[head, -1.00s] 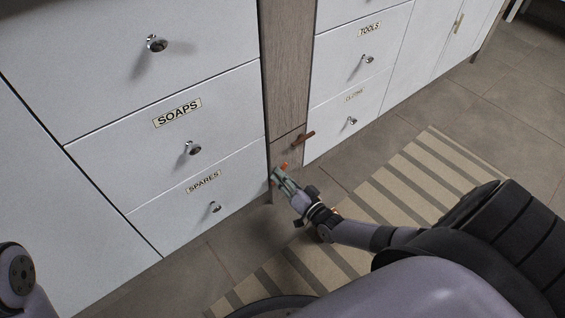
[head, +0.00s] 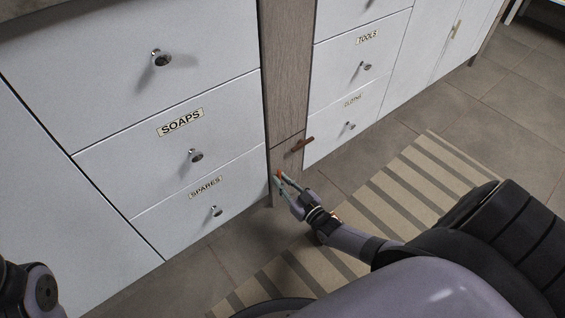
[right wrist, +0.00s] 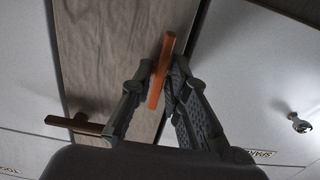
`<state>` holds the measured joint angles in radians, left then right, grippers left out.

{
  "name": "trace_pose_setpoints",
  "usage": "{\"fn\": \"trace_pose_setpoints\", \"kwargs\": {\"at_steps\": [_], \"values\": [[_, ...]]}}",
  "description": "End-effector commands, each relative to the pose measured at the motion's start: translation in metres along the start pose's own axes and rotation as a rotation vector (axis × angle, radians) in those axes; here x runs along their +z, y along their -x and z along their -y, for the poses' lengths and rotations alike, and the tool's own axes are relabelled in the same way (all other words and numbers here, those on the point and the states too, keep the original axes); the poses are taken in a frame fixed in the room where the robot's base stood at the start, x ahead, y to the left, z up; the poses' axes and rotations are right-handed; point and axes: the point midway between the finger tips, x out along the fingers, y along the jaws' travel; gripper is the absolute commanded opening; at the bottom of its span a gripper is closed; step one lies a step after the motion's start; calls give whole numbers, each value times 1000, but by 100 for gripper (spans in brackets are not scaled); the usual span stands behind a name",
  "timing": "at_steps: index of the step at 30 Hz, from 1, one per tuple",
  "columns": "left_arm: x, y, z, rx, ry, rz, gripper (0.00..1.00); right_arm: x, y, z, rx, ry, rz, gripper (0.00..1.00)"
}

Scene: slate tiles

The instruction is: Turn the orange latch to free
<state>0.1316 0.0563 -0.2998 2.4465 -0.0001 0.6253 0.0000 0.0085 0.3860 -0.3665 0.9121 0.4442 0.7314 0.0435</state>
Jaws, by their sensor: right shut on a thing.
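The orange latch (head: 280,174) is a slim bar on the lower part of the narrow wooden panel (head: 287,75) between the white drawer fronts. In the right wrist view the latch (right wrist: 161,71) runs roughly along the panel's length, slightly tilted. My right gripper (head: 281,183) is at the panel and shut on the latch; its fingers (right wrist: 157,85) lie on either side of the bar. The gripper hides part of the latch in the head view. At the lower left only a part of my left arm shows; its gripper is out of view.
A brown handle (head: 303,144) sticks out of the panel just above the latch; it also shows in the right wrist view (right wrist: 75,124). Drawers with round knobs, such as the SPARES drawer (head: 170,208), flank the panel. A striped rug (head: 405,190) lies on the tiled floor.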

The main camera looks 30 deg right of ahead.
Motion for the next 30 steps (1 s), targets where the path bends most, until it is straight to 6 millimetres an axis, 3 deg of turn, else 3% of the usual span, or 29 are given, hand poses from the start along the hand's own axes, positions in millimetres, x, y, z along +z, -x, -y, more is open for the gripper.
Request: {"fn": "trace_pose_setpoints", "kwargs": {"at_steps": [15, 16, 21, 30], "values": [[2, 3, 0, -3, 1, 10, 0, 1, 0, 1, -2, 21, 1, 0], [2, 3, 0, -3, 1, 10, 0, 1, 0, 1, -2, 21, 2, 16], [2, 2, 0, -3, 1, 10, 0, 1, 0, 1, -2, 20, 1, 27], [0, 0, 1, -4, 0, -3, 0, 0, 0, 0, -1, 20, 0, 28]]}}
